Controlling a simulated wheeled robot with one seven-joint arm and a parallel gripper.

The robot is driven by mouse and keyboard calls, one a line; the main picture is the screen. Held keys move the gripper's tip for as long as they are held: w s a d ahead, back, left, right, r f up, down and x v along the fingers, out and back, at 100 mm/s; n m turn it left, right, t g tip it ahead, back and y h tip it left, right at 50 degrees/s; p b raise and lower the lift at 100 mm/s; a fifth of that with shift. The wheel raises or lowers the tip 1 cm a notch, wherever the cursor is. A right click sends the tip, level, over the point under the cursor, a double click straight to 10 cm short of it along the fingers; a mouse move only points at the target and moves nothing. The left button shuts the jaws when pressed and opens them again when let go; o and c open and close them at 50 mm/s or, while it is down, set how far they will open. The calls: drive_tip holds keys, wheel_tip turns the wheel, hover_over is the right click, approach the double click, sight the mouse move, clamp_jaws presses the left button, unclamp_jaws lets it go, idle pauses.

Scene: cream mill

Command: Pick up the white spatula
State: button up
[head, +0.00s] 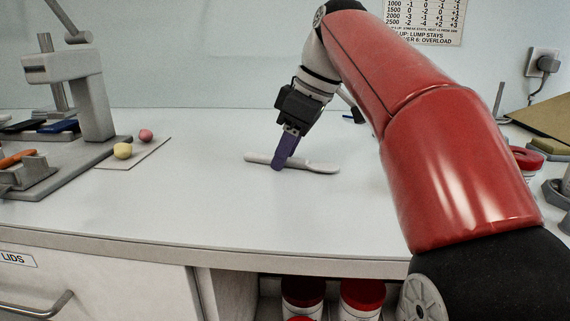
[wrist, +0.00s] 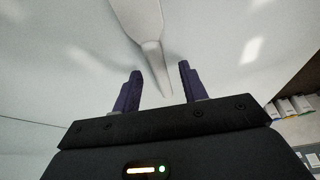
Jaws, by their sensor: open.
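The white spatula (head: 318,167) lies flat on the pale countertop in the head view, running left to right near the middle. In the wrist view the spatula (wrist: 148,30) runs down from the top edge, and its narrow end lies between the two purple fingers. My gripper (head: 279,168) is open and low over the spatula in the head view, with the fingers hiding part of its middle. In the wrist view my gripper (wrist: 158,75) has a finger on each side of the spatula, with gaps visible. I cannot tell whether the fingertips touch the counter.
Red-lidded tubs (head: 362,293) sit below the counter. The counter around the spatula is clear.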

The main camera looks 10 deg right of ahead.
drive_tip(key=shift+c, duration=0.4)
clamp_jaws()
drive_tip(key=shift+r, duration=0.1)
